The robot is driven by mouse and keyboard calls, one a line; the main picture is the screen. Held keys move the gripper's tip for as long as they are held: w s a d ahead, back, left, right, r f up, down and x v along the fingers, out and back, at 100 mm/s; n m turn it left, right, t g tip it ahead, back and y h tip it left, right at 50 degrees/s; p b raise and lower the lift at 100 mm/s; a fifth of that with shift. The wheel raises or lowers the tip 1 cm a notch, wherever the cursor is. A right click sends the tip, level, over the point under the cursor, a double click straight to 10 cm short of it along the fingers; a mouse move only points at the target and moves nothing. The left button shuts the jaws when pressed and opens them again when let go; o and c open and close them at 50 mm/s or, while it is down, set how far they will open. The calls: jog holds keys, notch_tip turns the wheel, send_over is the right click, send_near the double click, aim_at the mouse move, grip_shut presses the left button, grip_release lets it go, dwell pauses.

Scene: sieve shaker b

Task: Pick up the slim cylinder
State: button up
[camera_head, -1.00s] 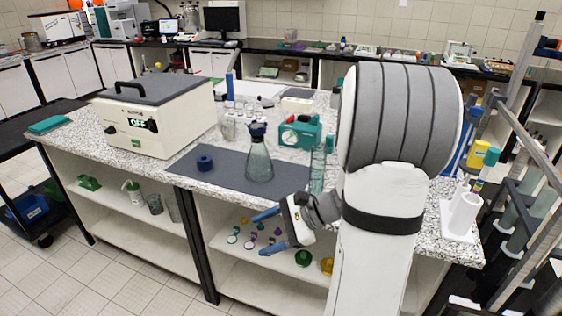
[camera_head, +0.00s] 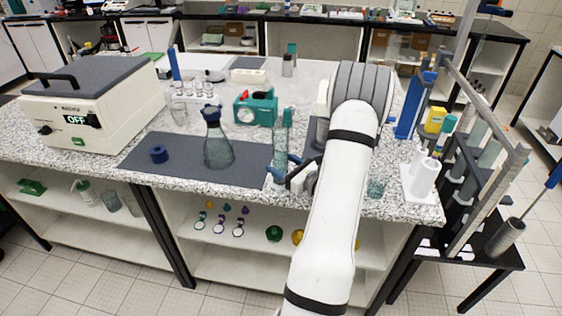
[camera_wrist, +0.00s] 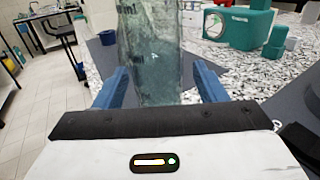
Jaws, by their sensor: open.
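The slim cylinder (camera_head: 283,136) is a tall, clear, greenish glass vessel standing upright near the front edge of the speckled counter, at the right end of the dark mat. My gripper (camera_head: 281,167) is open at its lower part, with blue fingers. In the wrist view the cylinder (camera_wrist: 150,45) stands between the two spread fingers of my gripper (camera_wrist: 160,72). A gap shows beside the right finger; whether the left finger touches the glass is hard to tell. The cylinder's top is out of the wrist view and its base is hidden behind the gripper.
A stoppered flask (camera_head: 217,145) and a blue ring (camera_head: 158,154) are on the dark mat (camera_head: 185,165). A teal device (camera_head: 256,108) stands behind the cylinder. A white holder (camera_head: 421,178) stands at the right. The beige shaker (camera_head: 95,105) is at the left.

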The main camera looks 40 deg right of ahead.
jog(key=shift+w+a, duration=0.2)
jog(key=shift+w, duration=0.5)
jog(key=shift+w+a, duration=0.15)
jog(key=shift+w, duration=0.5)
jog(key=shift+c, duration=0.4)
jog(key=c, duration=1.2)
